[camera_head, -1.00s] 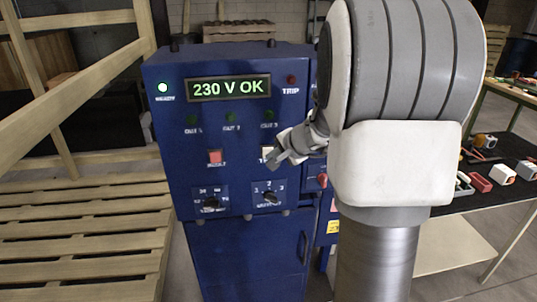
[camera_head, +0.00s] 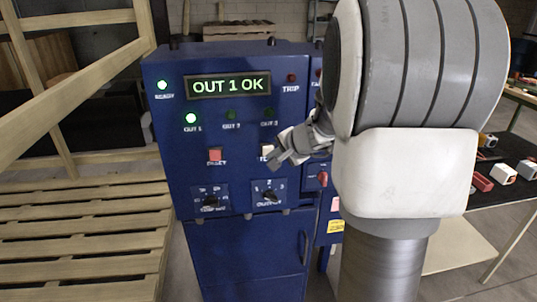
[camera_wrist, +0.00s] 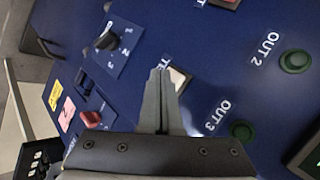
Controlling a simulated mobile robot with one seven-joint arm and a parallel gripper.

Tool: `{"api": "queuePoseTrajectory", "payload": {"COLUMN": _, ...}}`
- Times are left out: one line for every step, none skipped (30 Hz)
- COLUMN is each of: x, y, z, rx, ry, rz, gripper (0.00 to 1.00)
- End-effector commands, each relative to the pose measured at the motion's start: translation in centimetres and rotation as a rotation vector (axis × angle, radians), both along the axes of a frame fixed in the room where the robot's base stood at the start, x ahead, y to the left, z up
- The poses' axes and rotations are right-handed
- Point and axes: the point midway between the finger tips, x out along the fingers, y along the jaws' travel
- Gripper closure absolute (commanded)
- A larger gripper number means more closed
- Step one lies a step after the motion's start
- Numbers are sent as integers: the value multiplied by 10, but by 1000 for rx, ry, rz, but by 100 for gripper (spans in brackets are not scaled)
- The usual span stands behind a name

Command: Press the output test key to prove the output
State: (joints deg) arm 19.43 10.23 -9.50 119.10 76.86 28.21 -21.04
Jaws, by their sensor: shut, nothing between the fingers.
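The blue detector cabinet (camera_head: 230,130) faces me, its display (camera_head: 229,87) reading "OUT 1 OK". The READY lamp (camera_head: 162,85) and the OUT 1 lamp (camera_head: 191,119) glow; the OUT 2 lamp (camera_head: 231,115) and OUT 3 lamp are dark. The pale square test key (camera_head: 266,151) is partly hidden by my gripper (camera_head: 275,158); its label is mostly covered. In the wrist view the key (camera_wrist: 179,79) shows beside the tips of my shut, empty gripper (camera_wrist: 160,73). I cannot tell whether the tips touch it.
A red RESET key (camera_head: 215,155) sits left of the test key. Two rotary knobs, including the output selector (camera_head: 270,196), lie below. Wooden slats fill the left; a table (camera_head: 500,190) with small items is right.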

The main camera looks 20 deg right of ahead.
Motion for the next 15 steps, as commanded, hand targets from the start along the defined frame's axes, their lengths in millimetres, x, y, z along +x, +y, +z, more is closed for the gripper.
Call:
{"api": "queuePoseTrajectory", "payload": {"x": -2, "y": 1, "z": -1, "rx": 0, "ry": -1, "rz": -1, "gripper": 100}}
{"api": "queuePoseTrajectory", "payload": {"x": -3, "y": 1, "z": -1, "rx": 0, "ry": -1, "rz": -1, "gripper": 100}}
{"api": "queuePoseTrajectory", "payload": {"x": -4, "y": 1, "z": -1, "rx": 0, "ry": 0, "rz": 0, "gripper": 100}}
{"api": "queuePoseTrajectory", "payload": {"x": -4, "y": 1, "z": -1, "rx": 0, "ry": 0, "rz": 0, "gripper": 100}}
{"api": "queuePoseTrajectory", "payload": {"x": -4, "y": 1, "z": 0, "rx": 0, "ry": 0, "rz": 0, "gripper": 100}}
{"api": "queuePoseTrajectory", "payload": {"x": -4, "y": 1, "z": 0, "rx": 0, "ry": 0, "rz": 0, "gripper": 100}}
{"api": "queuePoseTrajectory", "payload": {"x": -4, "y": 1, "z": 0, "rx": 0, "ry": 0, "rz": 0, "gripper": 100}}
{"api": "queuePoseTrajectory", "payload": {"x": -4, "y": 1, "z": 0, "rx": 0, "ry": 0, "rz": 0, "gripper": 100}}
{"api": "queuePoseTrajectory", "payload": {"x": -4, "y": 1, "z": 0, "rx": 0, "ry": 0, "rz": 0, "gripper": 100}}
{"api": "queuePoseTrajectory", "payload": {"x": -4, "y": 1, "z": 0, "rx": 0, "ry": 0, "rz": 0, "gripper": 100}}
{"api": "queuePoseTrajectory", "payload": {"x": -5, "y": 1, "z": 0, "rx": 0, "ry": 0, "rz": 0, "gripper": 100}}
{"api": "queuePoseTrajectory", "payload": {"x": -5, "y": 1, "z": -1, "rx": 0, "ry": 0, "rz": 0, "gripper": 100}}
{"api": "queuePoseTrajectory", "payload": {"x": -7, "y": 2, "z": -1, "rx": 0, "ry": 0, "rz": 0, "gripper": 100}}
{"api": "queuePoseTrajectory", "payload": {"x": -9, "y": 2, "z": -1, "rx": 0, "ry": 0, "rz": 0, "gripper": 100}}
{"api": "queuePoseTrajectory", "payload": {"x": -12, "y": 3, "z": -1, "rx": 0, "ry": -1, "rz": 1, "gripper": 100}}
